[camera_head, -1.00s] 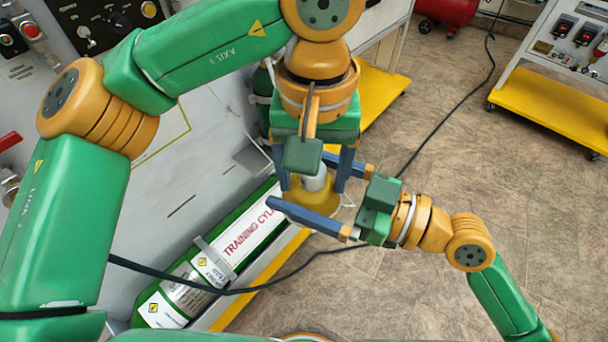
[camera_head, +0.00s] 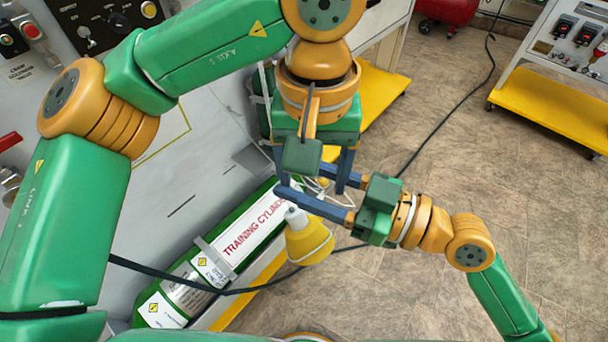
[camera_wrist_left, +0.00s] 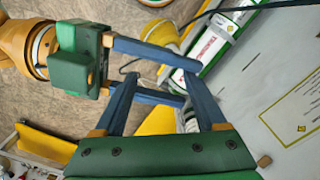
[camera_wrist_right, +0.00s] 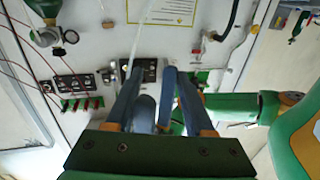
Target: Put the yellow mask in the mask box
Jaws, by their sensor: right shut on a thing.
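The yellow mask (camera_head: 309,242) with its white connector (camera_head: 295,215) is tilted just below the near finger of my right gripper (camera_head: 308,178) in the head view. It is not plainly between those fingers, and white strap-like strands loop around it. My right gripper is closed partway on something I cannot make out, and a finger of my left gripper crosses between its jaws. My left gripper (camera_head: 315,172) points down with its fingers apart. It also shows open in the left wrist view (camera_wrist_left: 160,80). I cannot identify the mask box in any view.
A green training cylinder (camera_head: 205,262) lies beside the grey panel at the left. A black hose (camera_head: 228,291) runs across it. A wheeled yellow-based cart (camera_head: 560,115) stands at the upper right. Open tiled floor is at the lower right.

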